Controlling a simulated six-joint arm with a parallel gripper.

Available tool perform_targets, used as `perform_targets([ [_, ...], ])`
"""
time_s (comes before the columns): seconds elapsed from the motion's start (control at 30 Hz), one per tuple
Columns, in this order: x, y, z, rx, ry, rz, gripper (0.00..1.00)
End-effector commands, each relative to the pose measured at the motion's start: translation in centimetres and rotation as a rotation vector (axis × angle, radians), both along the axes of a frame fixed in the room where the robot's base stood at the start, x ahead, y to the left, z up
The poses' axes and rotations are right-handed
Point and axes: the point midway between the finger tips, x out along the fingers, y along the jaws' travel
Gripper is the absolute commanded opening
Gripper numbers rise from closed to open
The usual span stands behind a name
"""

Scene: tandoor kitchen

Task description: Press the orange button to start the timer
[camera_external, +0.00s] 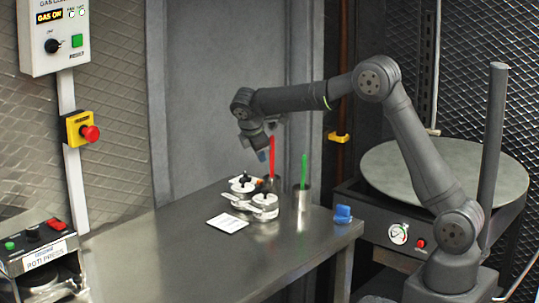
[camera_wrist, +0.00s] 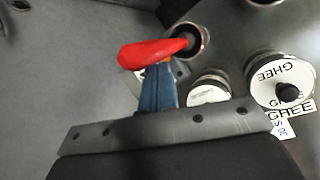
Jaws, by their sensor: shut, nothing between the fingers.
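My gripper (camera_external: 262,156) is shut and empty, pointing down above the far part of the steel table, just left of a red-handled utensil (camera_external: 271,158). In the wrist view my gripper's blue fingers (camera_wrist: 160,78) reach toward a red handle (camera_wrist: 152,52), which crosses in front of or beyond the tips; I cannot tell whether they touch. A small orange patch shows at the fingertips, partly hidden by the red handle; I cannot tell whether it is a button. No timer or orange button is clearly visible in the external view.
Ghee pots (camera_external: 262,204) with lids and a white card (camera_external: 228,222) stand on the table (camera_external: 180,245). A green utensil (camera_external: 304,170) stands in a cup. A blue object (camera_external: 342,214) lies at the corner. A red emergency button (camera_external: 90,133) is on the wall.

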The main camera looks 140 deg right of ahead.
Motion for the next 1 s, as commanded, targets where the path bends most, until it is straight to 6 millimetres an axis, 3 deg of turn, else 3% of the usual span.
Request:
perform_targets([
  [0.53, -2.0, -1.4, 5.5, -0.187, -0.443, -0.892, 0.0],
  [0.7, -2.1, -1.6, 6.5, -0.194, -0.505, -1.024, 0.0],
  [1.0, -2.1, -1.6, 6.7, -0.194, -0.518, -1.055, 0.0],
])
